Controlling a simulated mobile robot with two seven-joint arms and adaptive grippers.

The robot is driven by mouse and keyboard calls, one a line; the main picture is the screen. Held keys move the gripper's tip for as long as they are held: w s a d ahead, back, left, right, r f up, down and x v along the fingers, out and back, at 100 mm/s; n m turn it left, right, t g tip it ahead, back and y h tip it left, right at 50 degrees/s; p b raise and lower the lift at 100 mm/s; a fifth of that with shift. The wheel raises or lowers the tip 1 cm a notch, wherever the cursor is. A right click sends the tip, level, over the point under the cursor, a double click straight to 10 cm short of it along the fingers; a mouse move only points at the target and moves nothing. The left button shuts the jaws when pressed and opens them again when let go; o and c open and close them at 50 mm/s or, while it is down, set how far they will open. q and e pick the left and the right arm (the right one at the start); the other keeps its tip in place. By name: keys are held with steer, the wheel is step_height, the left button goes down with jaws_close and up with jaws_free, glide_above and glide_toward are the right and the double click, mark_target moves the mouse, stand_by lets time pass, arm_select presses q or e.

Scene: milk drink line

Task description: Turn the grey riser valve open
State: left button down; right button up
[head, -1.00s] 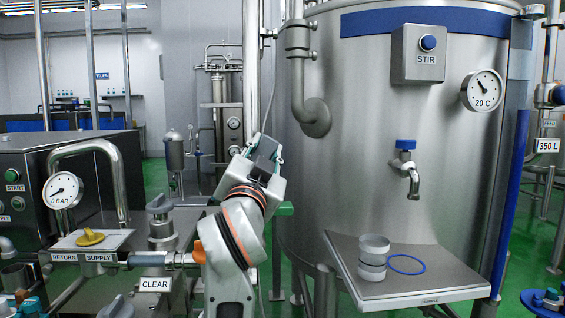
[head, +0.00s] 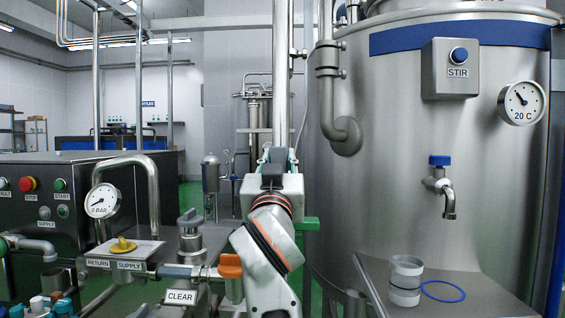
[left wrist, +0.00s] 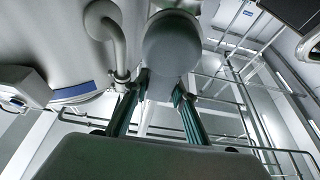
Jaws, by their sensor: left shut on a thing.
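The vertical riser pipe (head: 281,75) stands left of the big steel tank. My left gripper (head: 277,153) points up at the pipe's lower part, its two teal fingertips apart on either side. In the left wrist view a rounded grey part, which I take for the grey riser valve (left wrist: 172,48), lies at the tips of my left gripper (left wrist: 160,88). The fingers are shut on it. The gripper hides most of the valve in the head view, so its exact angle cannot be told. My right gripper is not in view.
An orange-handled valve (head: 230,266) and the CLEAR sign (head: 180,297) are at lower left.

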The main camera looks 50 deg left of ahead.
arm_select(q)
steer(key=shift+r, duration=0.1)
stand_by(0.3)
steer(key=c, duration=1.6)
jaws_free()
steer(key=shift+c, duration=0.2)
step_height(320, 180, up, 10)
